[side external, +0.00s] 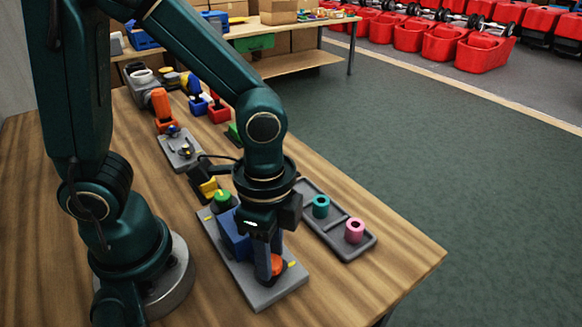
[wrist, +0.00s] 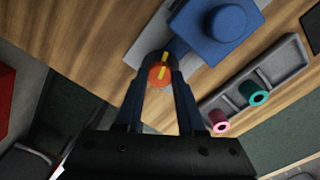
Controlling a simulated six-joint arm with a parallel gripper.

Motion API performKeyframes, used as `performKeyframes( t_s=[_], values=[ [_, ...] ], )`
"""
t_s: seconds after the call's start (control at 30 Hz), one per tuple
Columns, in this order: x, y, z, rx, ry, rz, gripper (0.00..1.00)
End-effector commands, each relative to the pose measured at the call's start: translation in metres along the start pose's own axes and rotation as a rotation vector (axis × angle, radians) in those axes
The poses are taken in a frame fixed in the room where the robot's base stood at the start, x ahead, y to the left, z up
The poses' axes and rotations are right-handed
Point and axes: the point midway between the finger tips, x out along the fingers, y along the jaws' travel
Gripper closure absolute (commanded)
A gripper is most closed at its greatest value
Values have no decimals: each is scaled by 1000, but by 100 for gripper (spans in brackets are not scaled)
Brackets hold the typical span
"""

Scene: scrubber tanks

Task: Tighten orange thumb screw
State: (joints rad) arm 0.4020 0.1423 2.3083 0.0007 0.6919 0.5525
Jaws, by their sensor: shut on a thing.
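The orange thumb screw (side external: 277,265) sits at the near end of a grey base plate (side external: 262,296) on the table. In the wrist view the orange screw (wrist: 158,74) has a yellow stripe across its top and lies between my fingertips. My gripper (side external: 270,268) points down and is shut on the screw, with a finger on each side of it. A blue block (side external: 235,236) stands on the plate beside my gripper and also shows in the wrist view (wrist: 218,30). A green knob (side external: 222,197) is at the plate's far end. My gripper partly hides the screw in the side view.
A grey tray (side external: 330,232) on the right holds a teal ring (side external: 321,206) and a pink ring (side external: 354,231). Another grey plate (side external: 180,153) and several coloured parts stand farther back. The table's front right corner is clear.

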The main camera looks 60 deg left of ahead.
Motion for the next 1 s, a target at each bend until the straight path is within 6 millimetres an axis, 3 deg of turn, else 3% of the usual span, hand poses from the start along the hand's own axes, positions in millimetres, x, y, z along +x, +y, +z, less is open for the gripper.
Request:
performKeyframes(
  t_s=[1.0],
  values=[
    [-1,0,-1,964,5,-3,100]
  ],
)
